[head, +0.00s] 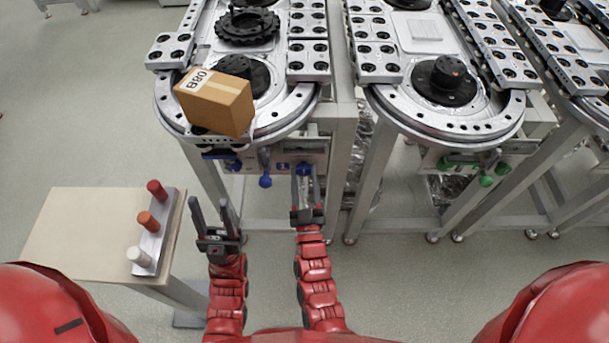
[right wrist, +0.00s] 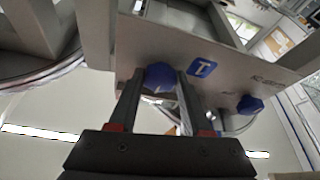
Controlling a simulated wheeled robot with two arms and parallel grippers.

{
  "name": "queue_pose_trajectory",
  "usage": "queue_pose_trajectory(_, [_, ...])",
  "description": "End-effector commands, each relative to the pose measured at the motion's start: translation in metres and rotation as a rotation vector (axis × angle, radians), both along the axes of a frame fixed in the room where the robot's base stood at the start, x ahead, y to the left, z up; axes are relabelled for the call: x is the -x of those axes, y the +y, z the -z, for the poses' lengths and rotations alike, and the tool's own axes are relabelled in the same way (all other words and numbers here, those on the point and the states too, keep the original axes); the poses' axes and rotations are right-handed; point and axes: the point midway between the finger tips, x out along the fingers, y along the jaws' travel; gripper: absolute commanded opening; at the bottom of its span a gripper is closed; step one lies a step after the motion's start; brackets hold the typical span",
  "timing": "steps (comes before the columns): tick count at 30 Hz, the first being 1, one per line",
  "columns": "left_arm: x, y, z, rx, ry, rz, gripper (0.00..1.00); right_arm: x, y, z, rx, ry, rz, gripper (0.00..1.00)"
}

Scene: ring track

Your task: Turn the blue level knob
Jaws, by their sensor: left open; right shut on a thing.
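A blue knob (head: 304,168) sits on the front panel under the near end of the ring track with the box. My right gripper (head: 305,180) reaches up to it and is shut on it. In the right wrist view the blue knob (right wrist: 160,77) shows between the two fingertips, beside a blue label with a white T (right wrist: 202,68). A second blue knob (right wrist: 249,104) is to its right in that view. My left gripper (head: 209,208) is open and empty, left of the right one and below the panel.
A cardboard box (head: 215,101) marked B80 sits on the track above. A small table (head: 80,225) with red, orange and white cylinders stands left. A neighbouring track has green knobs (head: 486,180).

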Motion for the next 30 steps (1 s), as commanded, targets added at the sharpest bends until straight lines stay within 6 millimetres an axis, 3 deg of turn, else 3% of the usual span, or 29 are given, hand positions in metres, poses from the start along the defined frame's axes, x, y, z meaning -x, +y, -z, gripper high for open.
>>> queue_pose_trajectory(11, [0.0,0.0,0.01,0.0,0.0,0.0,0.5,0.0,0.001,0.002,-0.177,0.001,0.001,0.0])
queue_pose_trajectory(30, [0.0,0.0,0.028,0.0,0.0,0.0,0.5,0.0,0.007,0.001,-0.758,0.003,0.0,0.0])
